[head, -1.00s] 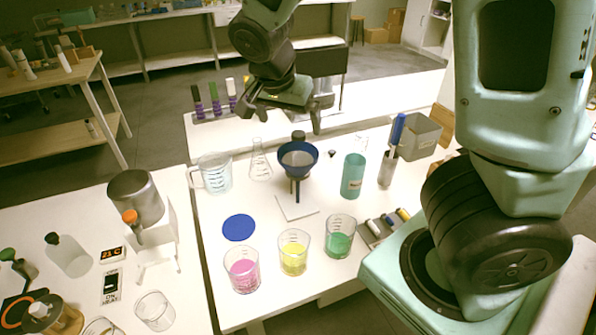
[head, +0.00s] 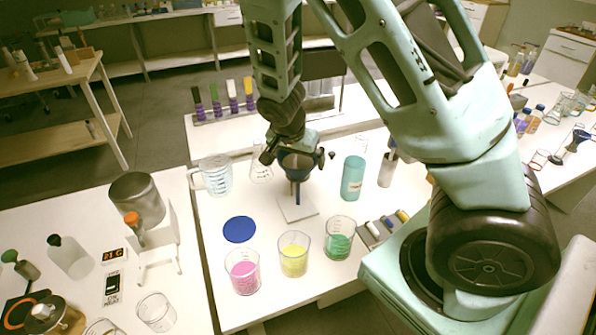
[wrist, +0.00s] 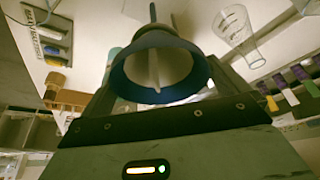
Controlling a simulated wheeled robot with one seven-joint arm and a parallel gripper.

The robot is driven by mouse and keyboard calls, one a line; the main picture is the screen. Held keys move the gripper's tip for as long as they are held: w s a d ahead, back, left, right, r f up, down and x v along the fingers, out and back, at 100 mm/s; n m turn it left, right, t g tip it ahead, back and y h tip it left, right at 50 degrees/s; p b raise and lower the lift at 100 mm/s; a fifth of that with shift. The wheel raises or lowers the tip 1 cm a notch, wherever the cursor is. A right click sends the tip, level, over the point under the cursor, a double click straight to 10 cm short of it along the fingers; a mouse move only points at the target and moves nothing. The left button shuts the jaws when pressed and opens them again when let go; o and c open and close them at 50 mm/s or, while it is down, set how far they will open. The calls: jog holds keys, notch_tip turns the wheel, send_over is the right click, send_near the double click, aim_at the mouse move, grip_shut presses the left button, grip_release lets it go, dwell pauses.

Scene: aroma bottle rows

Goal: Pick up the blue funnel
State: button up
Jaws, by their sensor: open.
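The blue funnel (head: 297,166) sits upright over a small white square base (head: 298,208) near the middle of the table, its narrow stem pointing down. My gripper (head: 293,156) is at funnel height, with one finger on each side of the cone. In the wrist view the funnel (wrist: 158,66) fills the space between the spread fingers (wrist: 170,88), its wide mouth facing the camera. The fingers are open; I cannot tell whether either touches the funnel. My gripper hides part of the funnel's rim in the head view.
A measuring jug (head: 215,176) and a glass flask (head: 261,170) stand to the left, close to my gripper. Beakers with pink (head: 243,270), yellow (head: 294,254) and green (head: 338,238) liquid stand in front. A blue disc (head: 239,229) lies front left.

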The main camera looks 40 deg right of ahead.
jog(key=shift+x, duration=1.1)
jog(key=c, duration=0.7)
